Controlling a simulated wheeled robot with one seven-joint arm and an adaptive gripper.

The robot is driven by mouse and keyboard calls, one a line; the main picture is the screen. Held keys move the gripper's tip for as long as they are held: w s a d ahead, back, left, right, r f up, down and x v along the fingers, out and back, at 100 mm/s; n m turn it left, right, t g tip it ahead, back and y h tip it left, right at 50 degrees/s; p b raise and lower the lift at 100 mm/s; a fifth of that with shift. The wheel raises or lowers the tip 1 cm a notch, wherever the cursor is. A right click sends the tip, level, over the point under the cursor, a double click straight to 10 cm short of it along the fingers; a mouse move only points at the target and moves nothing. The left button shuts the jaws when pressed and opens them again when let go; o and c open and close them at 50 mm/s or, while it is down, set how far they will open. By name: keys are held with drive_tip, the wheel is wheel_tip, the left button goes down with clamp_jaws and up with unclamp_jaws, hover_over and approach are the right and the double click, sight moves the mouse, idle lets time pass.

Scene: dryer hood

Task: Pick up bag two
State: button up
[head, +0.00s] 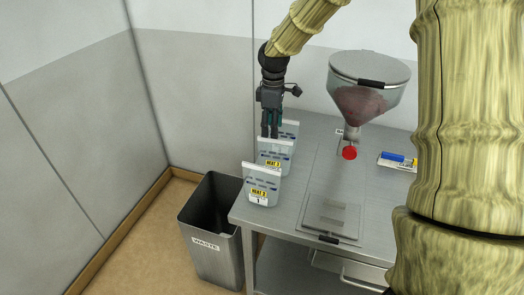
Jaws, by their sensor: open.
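Three pale grey bags stand upright in a row along the left side of the metal table. The front bag (262,187) has a yellow label and a white tag marked 1. The middle bag (275,157) also has a yellow label; its lower part is hidden behind the front bag, so no number shows. The rear bag (290,131) is mostly hidden behind my gripper and the middle bag. My gripper (270,132) is open and points down, with its fingertips at the top edge of the middle bag. I cannot tell whether the fingers straddle that edge.
A hopper (369,85) with dark reddish contents and a red knob (349,153) stands at the table's back. A clear panel (334,190) lies mid-table. A small tray with a blue item (394,157) sits right. A waste bin (212,250) stands left of the table (297,205).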

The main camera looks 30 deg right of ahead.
sight(272, 141)
drive_tip(key=shift+s+a+f+p, duration=0.1)
drive_tip(key=shift+f+p, duration=0.15)
drive_tip(key=shift+f, duration=0.3)
drive_tip(key=shift+s+a+f+p, duration=0.1)
drive_tip(key=shift+f+p, duration=0.15)
drive_tip(key=shift+f, duration=0.3)
drive_tip(key=f+p, duration=0.1)
drive_tip(key=f, duration=0.3)
drive_tip(key=shift+d+f+p, duration=0.1)
drive_tip(key=shift+d+p, duration=0.1)
drive_tip(key=shift+p, duration=0.2)
drive_tip(key=shift+d+f+p, duration=0.15)
drive_tip(key=shift+f+p, duration=0.15)
drive_tip(key=shift+s+d+f+p, duration=0.2)
drive_tip(key=shift+s+f+p, duration=0.15)
drive_tip(key=shift+s+f, duration=0.3)
drive_tip(key=shift+s, duration=0.3)
drive_tip(key=shift+w+f, duration=0.1)
drive_tip(key=shift+f, duration=0.25)
drive_tip(key=shift+w+a+f, duration=0.1)
drive_tip(key=shift+w+f, duration=0.4)
drive_tip(key=shift+w, duration=0.05)
drive_tip(key=shift+s+r, duration=0.15)
drive_tip(key=shift+s, duration=0.1)
drive_tip(key=shift+c, duration=0.4)
drive_tip(key=shift+s+r, duration=0.1)
drive_tip(key=shift+s, duration=0.05)
drive_tip(key=c, duration=0.9)
